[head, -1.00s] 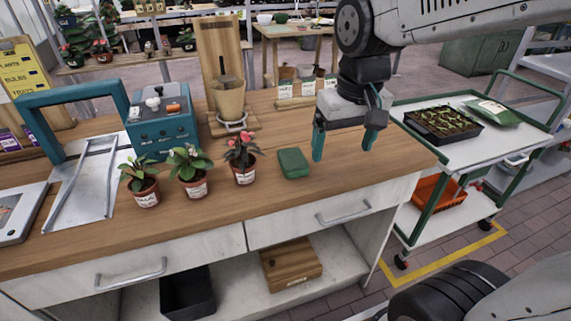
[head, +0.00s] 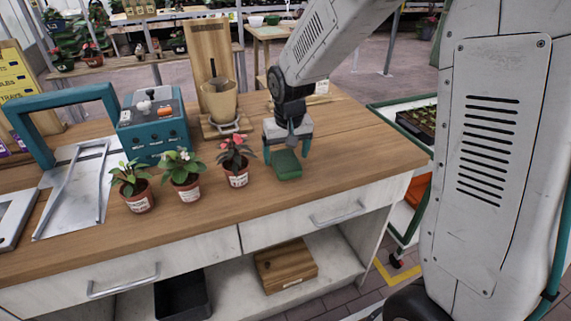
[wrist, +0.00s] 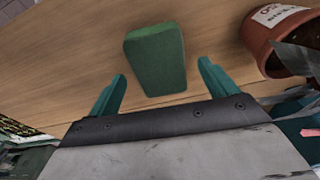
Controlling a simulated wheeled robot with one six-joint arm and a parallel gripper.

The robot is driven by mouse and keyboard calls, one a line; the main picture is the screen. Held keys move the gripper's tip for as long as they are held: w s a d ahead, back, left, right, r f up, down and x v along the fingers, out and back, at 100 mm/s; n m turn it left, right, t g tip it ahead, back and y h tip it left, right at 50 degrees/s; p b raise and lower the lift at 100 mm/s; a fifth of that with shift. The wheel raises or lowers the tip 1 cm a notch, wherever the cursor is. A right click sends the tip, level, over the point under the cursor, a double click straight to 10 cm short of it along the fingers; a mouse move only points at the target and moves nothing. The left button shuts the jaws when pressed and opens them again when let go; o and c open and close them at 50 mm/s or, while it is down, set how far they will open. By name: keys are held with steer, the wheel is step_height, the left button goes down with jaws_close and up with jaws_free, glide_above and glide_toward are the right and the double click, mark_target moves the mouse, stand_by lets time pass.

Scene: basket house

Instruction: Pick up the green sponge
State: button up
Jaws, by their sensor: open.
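My gripper (head: 287,155) is open and empty, pointing down just over and behind the sponge in the head view. It also shows at the bottom of the wrist view (wrist: 161,86). The sponge's far end is partly hidden by the gripper in the head view.
A red-flowered pot (head: 237,176) stands close to the left of the sponge; its pot (wrist: 284,40) is near the right finger in the wrist view. A beige funnel stand (head: 221,103) is behind. The counter (head: 350,150) is clear to the right.

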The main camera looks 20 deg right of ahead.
step_height(320, 180, down, 2)
steer(key=shift+w+f, duration=0.15)
steer(key=shift+f, duration=0.1)
steer(key=c, duration=1.1)
steer(key=shift+o, duration=0.2)
steer(key=shift+r, duration=0.85)
step_height(320, 180, up, 2)
steer(key=shift+r, duration=0.1)
steer(key=s+a+r, duration=0.1)
steer(key=s+a, duration=0.2)
steer(key=s, duration=1.2)
steer(key=shift+s, duration=0.35)
steer(key=shift+r, duration=0.1)
